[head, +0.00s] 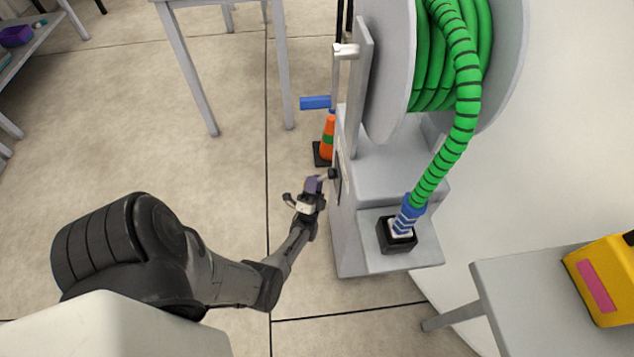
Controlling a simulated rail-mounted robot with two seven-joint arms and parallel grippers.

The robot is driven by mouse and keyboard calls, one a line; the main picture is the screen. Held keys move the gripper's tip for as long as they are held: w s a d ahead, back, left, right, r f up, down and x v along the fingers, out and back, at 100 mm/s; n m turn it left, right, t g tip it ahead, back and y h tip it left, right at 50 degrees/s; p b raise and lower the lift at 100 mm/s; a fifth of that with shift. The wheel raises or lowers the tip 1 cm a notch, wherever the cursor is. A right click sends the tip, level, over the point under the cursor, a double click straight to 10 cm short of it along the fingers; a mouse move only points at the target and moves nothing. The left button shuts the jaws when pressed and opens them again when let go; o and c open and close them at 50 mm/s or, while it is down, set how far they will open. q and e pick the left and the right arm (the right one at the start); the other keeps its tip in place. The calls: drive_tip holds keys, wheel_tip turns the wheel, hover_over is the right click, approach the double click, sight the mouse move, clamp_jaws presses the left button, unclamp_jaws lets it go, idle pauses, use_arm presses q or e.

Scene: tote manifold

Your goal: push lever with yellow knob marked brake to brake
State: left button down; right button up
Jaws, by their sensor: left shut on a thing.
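No yellow knob shows; the fingers hide the lever's end. I cannot read any brake marking or the lever's exact angle from here. My right gripper is not in view.
A green hose (462,120) runs from the reel down to a blue coupling (408,216) in a black socket (396,238). A blue-handled crank (315,102) and an orange cone (328,138) are just beyond my gripper. A table (540,300) with a yellow case (604,278) stands right. Floor to the left is clear.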

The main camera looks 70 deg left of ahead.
use_arm(q)
drive_tip(key=shift+f, duration=0.1)
drive_tip(key=c, duration=1.2)
unclamp_jaws()
drive_tip(key=shift+o, duration=0.5)
drive_tip(key=shift+a, duration=0.15)
drive_tip(key=v, duration=0.7)
drive_tip(key=shift+s+f, duration=0.1)
drive_tip(key=shift+f, duration=0.05)
